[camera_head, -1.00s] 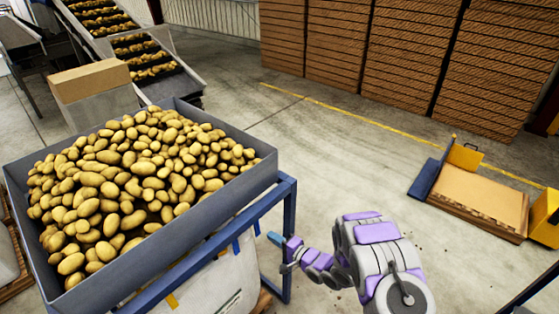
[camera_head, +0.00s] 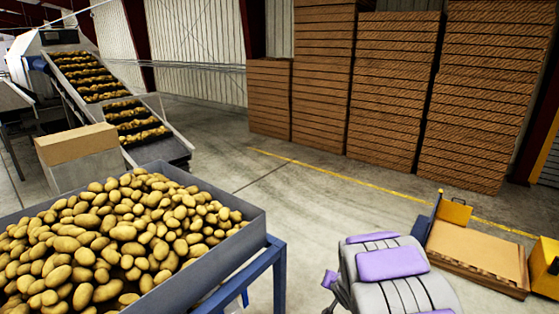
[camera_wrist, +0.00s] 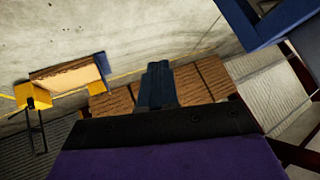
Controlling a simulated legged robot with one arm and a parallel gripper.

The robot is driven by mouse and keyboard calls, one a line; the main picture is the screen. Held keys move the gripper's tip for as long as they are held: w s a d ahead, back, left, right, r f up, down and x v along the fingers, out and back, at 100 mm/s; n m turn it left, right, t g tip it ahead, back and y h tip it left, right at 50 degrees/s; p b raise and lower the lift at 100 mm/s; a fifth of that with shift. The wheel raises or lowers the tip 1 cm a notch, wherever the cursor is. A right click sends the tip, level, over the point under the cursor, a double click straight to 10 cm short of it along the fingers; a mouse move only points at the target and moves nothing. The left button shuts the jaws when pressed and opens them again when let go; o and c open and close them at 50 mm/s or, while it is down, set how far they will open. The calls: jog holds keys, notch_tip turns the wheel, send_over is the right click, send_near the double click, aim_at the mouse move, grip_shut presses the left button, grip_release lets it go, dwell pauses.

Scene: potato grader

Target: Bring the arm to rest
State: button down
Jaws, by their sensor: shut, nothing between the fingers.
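My arm, grey with purple panels, shows at the bottom of the head view, right of the potato bin (camera_head: 225,262). Its gripper end is out of that view. In the wrist view my gripper (camera_wrist: 158,70) is shut, its dark blue fingers together with nothing between them. The fingers stand against a background of floor and stacked wooden crates, and touch nothing that I can see. The wrist picture is turned over, with floor at the top.
The grey bin on a blue frame (camera_head: 262,262) is heaped with potatoes (camera_head: 120,235). A conveyor (camera_head: 110,95) stands behind it with a cardboard box (camera_head: 75,145). Crate stacks (camera_head: 400,90) line the back. A yellow pallet carrier (camera_head: 475,250) stands at right. The middle floor is clear.

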jog(key=s+d+r+g+h+b, duration=0.15)
jog(key=s+r, duration=0.25)
jog(key=s, duration=0.5)
jog(key=s+d+r+g+h+b, duration=0.1)
jog(key=s+d+r+g+h, duration=0.2)
jog(key=s, duration=0.6)
jog(key=s+a+r+n+g+y, duration=0.1)
jog(key=s+a+g, duration=0.1)
jog(key=s, duration=0.7)
jog(key=s+a+r+n+g+y+b, duration=0.1)
jog(key=s+a+n+g, duration=0.1)
jog(key=s, duration=0.8)
jog(key=s+a+r+n+g+y+b, duration=0.1)
jog(key=s+a+g+y, duration=0.1)
jog(key=s, duration=0.8)
jog(key=shift+a+r, duration=0.35)
jog(key=shift+a, duration=0.3)
jog(key=shift+w, duration=0.2)
